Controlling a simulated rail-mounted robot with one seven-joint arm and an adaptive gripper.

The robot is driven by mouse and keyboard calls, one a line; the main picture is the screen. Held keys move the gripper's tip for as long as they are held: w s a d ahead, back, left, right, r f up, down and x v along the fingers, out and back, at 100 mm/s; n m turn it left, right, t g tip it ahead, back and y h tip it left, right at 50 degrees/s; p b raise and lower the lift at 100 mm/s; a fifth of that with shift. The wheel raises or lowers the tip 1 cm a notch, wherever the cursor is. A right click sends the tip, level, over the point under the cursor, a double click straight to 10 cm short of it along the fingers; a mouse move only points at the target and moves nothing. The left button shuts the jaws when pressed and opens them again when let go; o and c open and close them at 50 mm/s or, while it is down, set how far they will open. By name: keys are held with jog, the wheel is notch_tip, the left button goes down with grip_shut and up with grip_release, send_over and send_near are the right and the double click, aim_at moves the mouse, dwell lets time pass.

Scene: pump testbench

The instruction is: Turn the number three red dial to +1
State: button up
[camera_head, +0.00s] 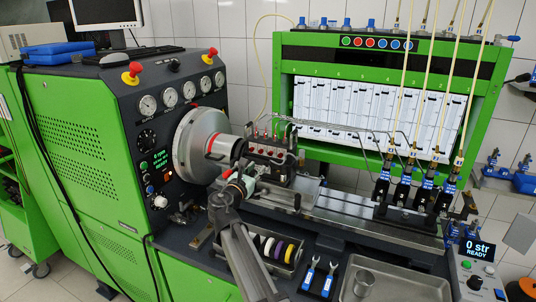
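The pump block (272,153) sits on the bench rail, just right of the big grey flywheel. Several small red parts stand in a row along its top (265,135); they look like the red dials. They are too small to read numbers or settings on, and I cannot tell which is number three. My grey arm rises from the bottom of the picture. Its end, my gripper (243,183), is in front of the pump's lower left side, below the red row and apart from it. The fingers are small and partly hidden, so their opening is unclear.
The flywheel (196,145) and its coupling are close left of my gripper. Thin metal pipes arch from the pump to the black injectors (405,185). A tray of coloured rings (278,250), blue wrenches (320,275) and a metal cup (363,284) are in front.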

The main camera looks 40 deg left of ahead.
aim_at(270, 154)
jog(key=p+x, duration=0.3)
jog(key=x, duration=0.7)
jog(key=shift+w, duration=0.3)
grip_shut()
